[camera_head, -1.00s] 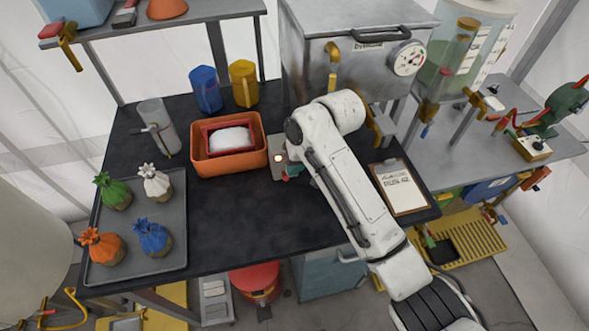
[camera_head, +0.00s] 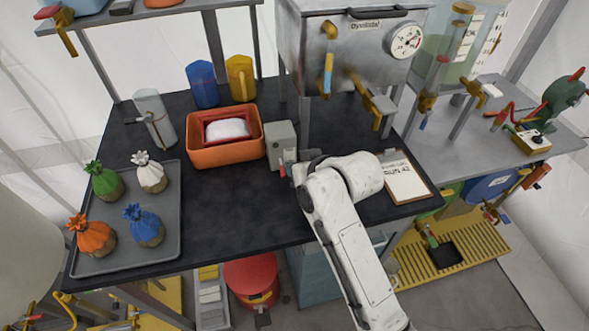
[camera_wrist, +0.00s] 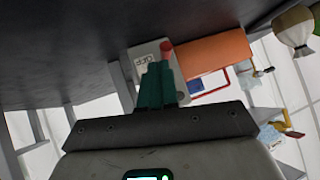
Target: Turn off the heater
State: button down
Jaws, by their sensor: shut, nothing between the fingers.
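A small grey box (camera_head: 281,147) stands on the black table, just right of the orange tub. It may be the heater or its switch box; no heater is clearly marked. In the wrist view the grey box (camera_wrist: 150,57) shows a printed label and a red knob (camera_wrist: 167,47). My gripper (camera_head: 288,163) is at the front right of the box. In the wrist view, the teal fingers of my gripper (camera_wrist: 157,72) are together and empty, overlapping the box just beside the red knob. Contact cannot be told. The arm hides part of the table behind it.
The orange tub (camera_head: 250,150) holds a red-framed white item. A metal tank (camera_head: 345,50) with a dial gauge stands behind. A grey tray (camera_head: 171,235) with several tied sacks is at left. A clipboard (camera_head: 404,180) lies at right. The table's front middle is clear.

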jog(key=shift+p, duration=0.45)
jog(key=shift+w+r, duration=0.1)
jog(key=shift+w+a+r, duration=0.2)
jog(key=shift+w+r, duration=0.1)
jog(key=shift+w, duration=0.3)
